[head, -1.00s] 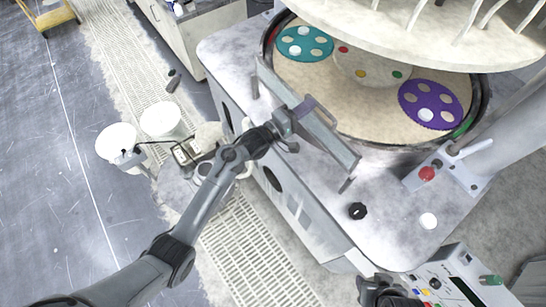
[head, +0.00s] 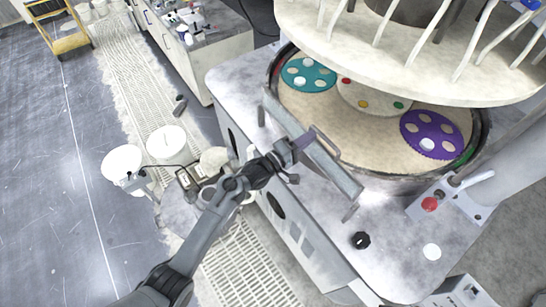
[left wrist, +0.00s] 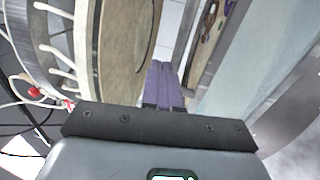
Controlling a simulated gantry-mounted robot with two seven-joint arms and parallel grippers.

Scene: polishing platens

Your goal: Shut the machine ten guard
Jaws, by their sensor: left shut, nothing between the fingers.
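The guard (head: 290,122) is a long grey bar or panel on short end posts, standing along the front rim of the polishing machine's round bed. A bracket-like handle (head: 326,138) rises near its middle. My left gripper (head: 303,142) is at the guard beside this handle. Its purple fingers (left wrist: 163,85) are shut with nothing between them, pointing away from the wrist. I cannot tell whether they touch the guard. In the left wrist view a pale grey panel (left wrist: 250,60), probably the guard, runs right of the fingers. My right gripper is out of view.
The upper platen (head: 420,65) with white hoses overhangs the bed (head: 330,112), which carries teal (head: 308,75) and purple (head: 432,135) carriers. A red button (head: 430,204) and black knob (head: 361,240) sit at the front. White buckets (head: 122,162) stand left of my arm.

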